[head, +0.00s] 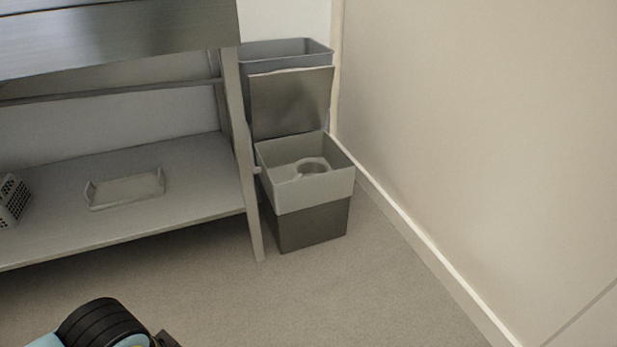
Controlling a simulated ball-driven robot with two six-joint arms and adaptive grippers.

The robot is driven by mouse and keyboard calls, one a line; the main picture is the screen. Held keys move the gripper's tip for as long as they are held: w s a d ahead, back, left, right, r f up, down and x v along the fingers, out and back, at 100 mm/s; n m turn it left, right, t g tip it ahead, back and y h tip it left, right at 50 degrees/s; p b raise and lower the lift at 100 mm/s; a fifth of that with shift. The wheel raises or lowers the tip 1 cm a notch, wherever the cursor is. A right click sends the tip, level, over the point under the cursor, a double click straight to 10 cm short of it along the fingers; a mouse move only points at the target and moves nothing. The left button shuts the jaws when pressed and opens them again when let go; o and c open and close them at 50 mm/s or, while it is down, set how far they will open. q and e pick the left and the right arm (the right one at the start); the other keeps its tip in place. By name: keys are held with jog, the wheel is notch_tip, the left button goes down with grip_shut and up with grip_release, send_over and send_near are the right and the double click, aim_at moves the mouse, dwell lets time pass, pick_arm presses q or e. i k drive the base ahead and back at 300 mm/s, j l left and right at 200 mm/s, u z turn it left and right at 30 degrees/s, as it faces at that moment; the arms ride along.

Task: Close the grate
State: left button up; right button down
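A floor box (315,190) with a light grey upper part and a dark lower part stands in the corner by the wall. Its flat grey hinged panel (291,103), which I take for the grate, stands raised at the back edge, leaning slightly backward. The box is open on top, and a round ring-shaped fitting (312,168) shows inside. Part of my arm, black and light blue, shows at the bottom left, well apart from the box. No gripper fingers are visible.
A metal table (243,150) with a lower shelf (60,215) stands left of the box, its leg close beside it. A shallow tray (125,188) and a perforated basket (12,200) are on the shelf. A grey bin (285,52) stands behind. The floor in front is clear.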

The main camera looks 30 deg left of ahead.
aim_at(283, 102)
jog(key=i+l+u, duration=0.25)
jog(key=i+u, duration=0.25)
jog(key=i+l+u, duration=0.45)
jog(key=i, duration=0.1)
